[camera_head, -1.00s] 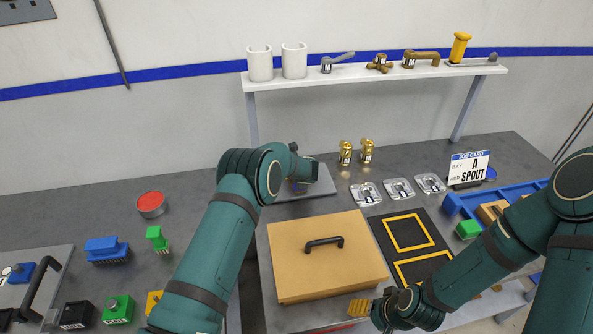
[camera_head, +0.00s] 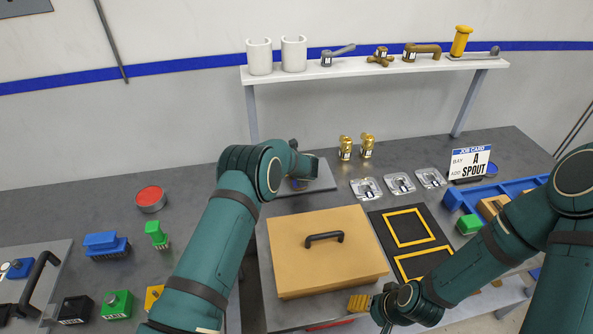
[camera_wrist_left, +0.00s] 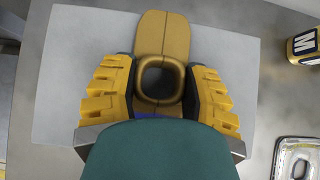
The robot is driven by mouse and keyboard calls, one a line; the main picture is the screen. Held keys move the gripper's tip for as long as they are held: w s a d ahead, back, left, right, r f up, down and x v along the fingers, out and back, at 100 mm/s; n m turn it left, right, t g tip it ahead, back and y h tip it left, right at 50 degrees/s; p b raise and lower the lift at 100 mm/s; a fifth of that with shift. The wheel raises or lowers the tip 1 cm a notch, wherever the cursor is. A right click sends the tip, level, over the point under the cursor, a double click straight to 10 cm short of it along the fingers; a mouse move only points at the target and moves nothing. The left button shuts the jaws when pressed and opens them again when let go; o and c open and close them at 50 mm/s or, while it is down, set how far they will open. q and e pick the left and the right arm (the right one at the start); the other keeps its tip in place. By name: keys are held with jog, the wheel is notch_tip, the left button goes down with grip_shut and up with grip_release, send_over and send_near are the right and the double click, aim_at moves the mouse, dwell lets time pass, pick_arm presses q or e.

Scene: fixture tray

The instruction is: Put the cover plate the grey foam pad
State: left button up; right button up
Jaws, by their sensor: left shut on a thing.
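The brown cover plate (camera_wrist_left: 165,38) is long, with rounded ends and a raised square collar around a dark opening. In the left wrist view it is over the light grey foam pad (camera_wrist_left: 75,75), touching or very close to it; I cannot tell which. My left gripper (camera_wrist_left: 160,88) has its yellow fingers on both sides of the collar, shut on the plate. In the head view the pad (camera_head: 322,178) is at the back of the bench, and my left wrist hides the plate. My right gripper (camera_head: 358,303) is low by the tan box; its finger gap is unclear.
A tan box (camera_head: 330,263) with a black handle stands in front of the pad. A white shelf (camera_head: 400,72) stands behind. The job card (camera_head: 470,165) reads A, SPOUT.

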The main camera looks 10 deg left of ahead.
pick_arm(q)
jog(key=shift+f+b, duration=0.25)
jog(key=shift+b, duration=0.05)
jog(key=o, duration=1.3)
jog(key=shift+o, duration=0.2)
jog(key=shift+s, duration=0.1)
